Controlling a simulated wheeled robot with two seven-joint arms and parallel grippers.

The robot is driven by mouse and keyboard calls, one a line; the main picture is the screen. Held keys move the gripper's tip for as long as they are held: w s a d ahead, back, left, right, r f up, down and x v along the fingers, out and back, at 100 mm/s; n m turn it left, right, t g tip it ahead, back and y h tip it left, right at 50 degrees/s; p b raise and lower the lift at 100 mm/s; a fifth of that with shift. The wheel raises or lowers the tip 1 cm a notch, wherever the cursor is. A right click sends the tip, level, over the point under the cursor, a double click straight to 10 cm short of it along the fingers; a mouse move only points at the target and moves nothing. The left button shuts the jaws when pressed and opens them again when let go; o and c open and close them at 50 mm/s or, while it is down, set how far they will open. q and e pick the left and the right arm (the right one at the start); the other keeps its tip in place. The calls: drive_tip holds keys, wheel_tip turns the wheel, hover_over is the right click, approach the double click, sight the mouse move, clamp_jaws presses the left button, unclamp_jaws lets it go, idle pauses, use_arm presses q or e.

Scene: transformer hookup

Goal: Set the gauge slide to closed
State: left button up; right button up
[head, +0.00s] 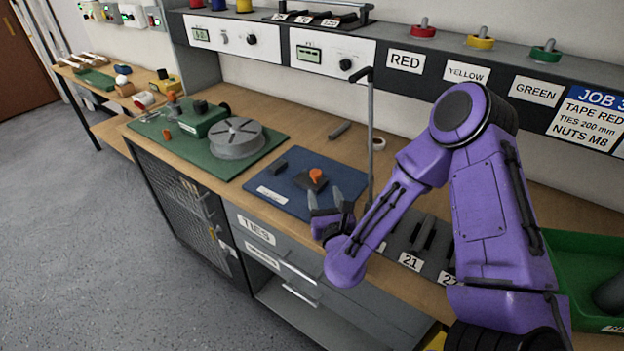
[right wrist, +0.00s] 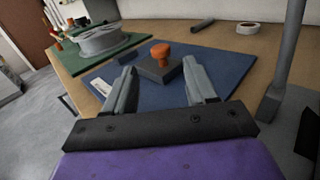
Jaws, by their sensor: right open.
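A dark block with an orange knob (head: 316,175), which looks like the gauge slide, sits on a blue mat (head: 274,205) on the workbench. A small dark block (head: 280,166) is to its left on the mat. My right gripper (head: 326,198) is open and empty at the front right of the knob. In the right wrist view the orange knob (right wrist: 160,52) stands upright beyond the open fingers (right wrist: 160,83), roughly midway between them and apart from both. I cannot tell the slide's setting. My left gripper is not in view.
A grey post (head: 370,135) rises just behind my right arm. A green mat (head: 190,155) with a grey reel (head: 237,138) lies to the left. Grey racks marked 21 and 22 (head: 420,240) and a green bin (head: 585,260) are at the right. A tape roll (head: 377,143) lies behind.

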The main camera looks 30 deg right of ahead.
sight(317, 175)
drive_tip(key=shift+w+f, duration=0.35)
drive_tip(key=shift+f, duration=0.05)
drive_tip(key=p+x, duration=0.3)
drive_tip(key=x, duration=0.6)
drive_tip(key=shift+w+d+r, duration=0.15)
drive_tip(key=shift+d, duration=0.05)
drive_tip(key=shift+w+d, duration=0.15)
drive_tip(key=shift+w, duration=0.3)
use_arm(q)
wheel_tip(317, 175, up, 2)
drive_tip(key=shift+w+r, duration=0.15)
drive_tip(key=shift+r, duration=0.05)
use_arm(e)
drive_tip(key=shift+s, duration=0.1)
